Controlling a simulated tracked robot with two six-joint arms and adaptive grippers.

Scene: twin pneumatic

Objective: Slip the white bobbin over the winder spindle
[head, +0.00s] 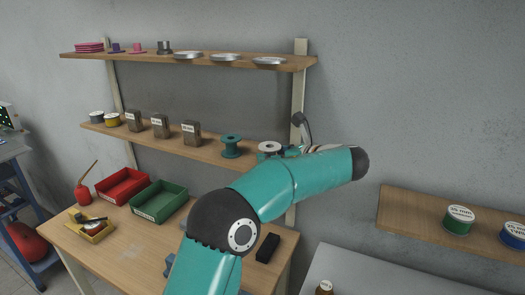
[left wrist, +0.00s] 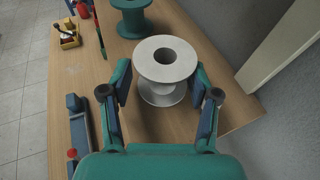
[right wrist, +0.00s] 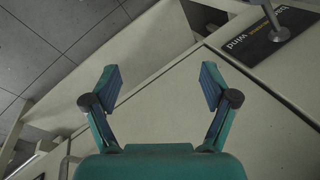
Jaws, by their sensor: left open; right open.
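The white bobbin (head: 269,147) stands upright at the right end of the middle wall shelf. In the left wrist view the bobbin (left wrist: 165,60) shows its top flange and centre hole. My left gripper (left wrist: 162,78) is open, with one finger on each side of the bobbin; I cannot tell whether they touch it. In the head view my left gripper (head: 290,152) is partly hidden behind my teal arm. My right gripper (right wrist: 160,85) is open and empty above a pale surface. A grey metal post (right wrist: 277,30) stands beside a black "wind" label; I cannot tell whether it is the winder spindle.
A teal bobbin (head: 231,146) stands left of the white one, with metal tins (head: 191,133) further left. The upper shelf (head: 210,62) is above, the wooden bench (head: 130,245) with red and green bins below. A shelf upright (left wrist: 285,55) is close right of my left gripper.

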